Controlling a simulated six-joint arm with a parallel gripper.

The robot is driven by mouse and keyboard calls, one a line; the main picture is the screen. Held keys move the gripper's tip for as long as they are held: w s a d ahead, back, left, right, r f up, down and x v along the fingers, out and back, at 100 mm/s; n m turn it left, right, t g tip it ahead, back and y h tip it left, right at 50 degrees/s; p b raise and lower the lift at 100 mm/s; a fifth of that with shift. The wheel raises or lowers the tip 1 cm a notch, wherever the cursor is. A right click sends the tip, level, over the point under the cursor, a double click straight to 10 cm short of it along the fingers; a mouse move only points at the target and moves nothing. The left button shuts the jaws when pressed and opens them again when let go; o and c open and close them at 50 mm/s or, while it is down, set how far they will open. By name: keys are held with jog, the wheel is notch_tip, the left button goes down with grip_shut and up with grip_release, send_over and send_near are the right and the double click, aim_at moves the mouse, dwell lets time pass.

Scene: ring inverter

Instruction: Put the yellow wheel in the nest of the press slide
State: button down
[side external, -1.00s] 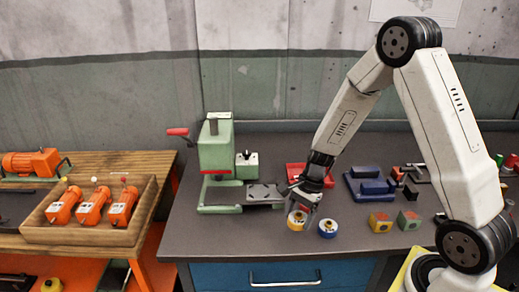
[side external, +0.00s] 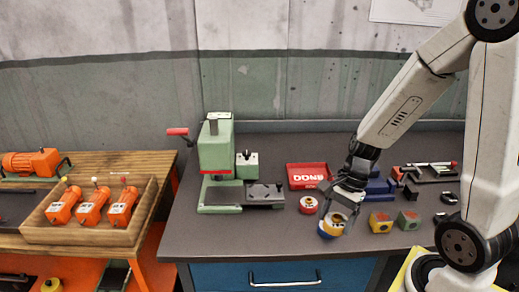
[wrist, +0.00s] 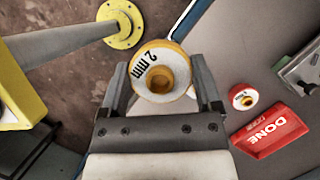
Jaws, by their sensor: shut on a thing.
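The yellow wheel (wrist: 177,51), a pale ring with a yellow rim and hub marked "2 mm", is held between the fingers of my gripper (wrist: 160,72) in the wrist view. In the side view my gripper (side external: 341,203) holds the yellow wheel (side external: 337,218) in front of or over the blue wheel (side external: 324,235), which is mostly hidden. I cannot tell the exact gap between the wheels. The green press (side external: 215,155) stands left of my gripper. Its slide (side external: 265,194), a dark plate on a green base, reaches to the right; the nest is too small to make out.
A red-and-white wheel (side external: 308,205) stands left of my gripper, before the red DONE tray (side external: 306,174). A blue fixture (side external: 380,187) and yellow and green blocks (side external: 381,222) lie to the right. The bench front left is clear.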

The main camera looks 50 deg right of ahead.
jog(key=shift+s+r, duration=0.25)
jog(key=shift+s, duration=0.25)
dwell(0.4)
jog(key=w+d+r, duration=0.1)
jog(key=w+r, duration=0.1)
jog(key=w, duration=0.6)
jog(key=w+d+r, duration=0.2)
jog(key=w, duration=0.6)
jog(key=shift+w+d+n, duration=0.15)
jog(key=shift+w+n, duration=0.15)
jog(key=shift+r, duration=0.1)
jog(key=w+f, duration=0.2)
jog(key=w, duration=0.2)
jog(key=w+d+f, duration=0.1)
jog(key=w+f, duration=0.2)
jog(key=w, duration=0.1)
jog(key=w+f, duration=0.3)
jog(key=w, duration=0.1)
jog(key=shift+w+d+f, duration=0.15)
jog(key=shift+w+d, duration=0.05)
jog(key=shift+d, duration=0.1)
jog(key=shift+w+d+f, duration=0.1)
jog(key=shift+w+f, duration=0.35)
jog(key=shift+f, duration=0.05)
jog(key=shift+f, duration=0.1)
